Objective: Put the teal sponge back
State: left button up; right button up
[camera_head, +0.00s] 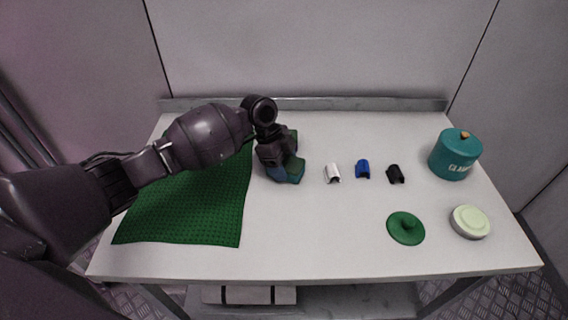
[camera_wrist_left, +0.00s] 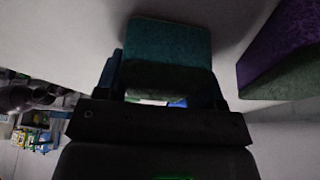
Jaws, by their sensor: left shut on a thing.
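My left gripper (camera_head: 281,166) is above the back middle of the white table, just right of the green mat. It is shut on the teal sponge (camera_wrist_left: 168,42), which sticks out beyond the fingers in the left wrist view. In the head view the sponge (camera_head: 285,176) shows at the gripper's front edge, partly hidden by the gripper. A second sponge, purple and green (camera_wrist_left: 285,50), stands apart to the right in the wrist view. My right gripper is not in view.
A green mat (camera_head: 190,205) covers the table's left. White (camera_head: 332,173), blue (camera_head: 363,169) and black (camera_head: 396,174) small curved pieces lie right of the gripper. A teal canister (camera_head: 453,158), green lid (camera_head: 405,229) and pale round tin (camera_head: 470,222) stand right. The front middle is clear.

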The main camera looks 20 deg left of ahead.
pick_arm(q)
jog(key=shift+f, duration=0.15)
jog(key=o, duration=0.9)
jog(key=shift+r, duration=0.3)
jog(key=p+v, duration=0.1)
jog(key=v, duration=1)
jog(key=shift+a+r, duration=0.25)
jog(key=shift+r, duration=0.1)
